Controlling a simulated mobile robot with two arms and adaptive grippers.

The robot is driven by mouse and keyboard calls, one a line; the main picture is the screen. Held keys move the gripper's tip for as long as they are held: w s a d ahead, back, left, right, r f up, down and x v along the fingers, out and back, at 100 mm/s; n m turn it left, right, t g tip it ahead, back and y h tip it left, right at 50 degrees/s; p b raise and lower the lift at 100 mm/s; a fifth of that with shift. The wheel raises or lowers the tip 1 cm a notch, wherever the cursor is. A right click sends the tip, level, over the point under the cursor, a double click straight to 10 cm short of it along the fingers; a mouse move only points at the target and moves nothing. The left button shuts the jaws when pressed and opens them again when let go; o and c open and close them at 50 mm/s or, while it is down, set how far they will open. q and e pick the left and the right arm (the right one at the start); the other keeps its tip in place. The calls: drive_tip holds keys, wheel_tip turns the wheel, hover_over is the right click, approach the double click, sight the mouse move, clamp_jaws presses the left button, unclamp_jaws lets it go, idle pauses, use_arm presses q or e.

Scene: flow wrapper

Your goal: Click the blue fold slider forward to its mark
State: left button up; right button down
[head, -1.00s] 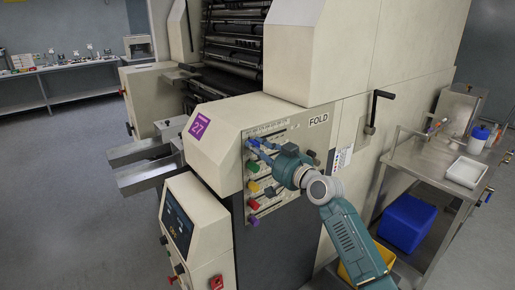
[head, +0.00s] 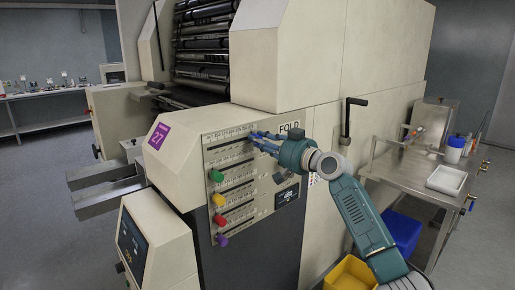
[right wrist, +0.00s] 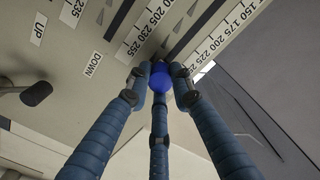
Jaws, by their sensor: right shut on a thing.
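The blue fold slider knob (right wrist: 161,80) shows in the right wrist view between the three fingertips of my right gripper (right wrist: 158,71), which is shut on it. In the head view my right gripper (head: 260,138) is at the right end of the top scale on the fold panel (head: 262,178), and its fingers hide the blue knob. Printed number scales (right wrist: 147,27) run beside the slot in the right wrist view. I cannot tell which mark the slider stands at. My left gripper is not in view.
Green (head: 216,176), yellow (head: 219,200), red (head: 221,221) and purple (head: 222,240) knobs sit below on the panel's left side. A crank handle (head: 349,120) and a metal table (head: 410,180) stand to the right.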

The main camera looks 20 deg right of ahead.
drive_tip(key=shift+d+r, duration=0.35)
drive_tip(key=shift+r, duration=0.1)
drive_tip(key=c, duration=1.8)
unclamp_jaws()
drive_tip(key=shift+o, duration=1.3)
drive_tip(key=shift+d, duration=0.1)
drive_tip(key=v, duration=1.2)
drive_tip(key=shift+f, duration=0.25)
drive_tip(key=shift+w, duration=0.1)
